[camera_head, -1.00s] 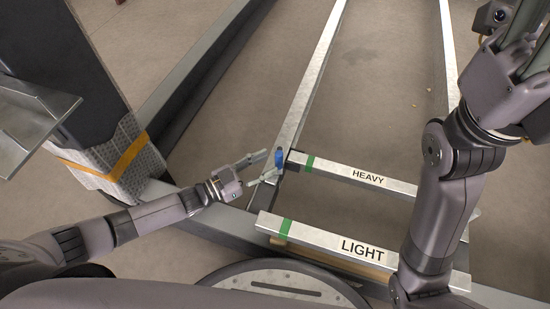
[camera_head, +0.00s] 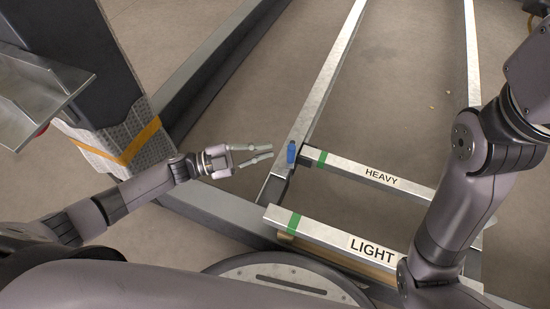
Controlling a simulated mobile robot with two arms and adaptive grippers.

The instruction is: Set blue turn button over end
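The blue turn button (camera_head: 291,152) is a small upright piece on the left metal rail, close to the left end of the bar labelled HEAVY (camera_head: 365,171). My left gripper (camera_head: 268,153) is just left of the button, with its fingers apart and pointing right at it. A small gap shows between the fingertips and the button, and nothing is between the fingers. My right arm comes down on the right side; its gripper lies outside the picture.
A second bar labelled LIGHT (camera_head: 335,237) lies nearer, with a green band. Long metal rails (camera_head: 325,85) run away from me. A dark post (camera_head: 80,60) wrapped in padding with orange tape stands at the left. Open floor shows between the rails.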

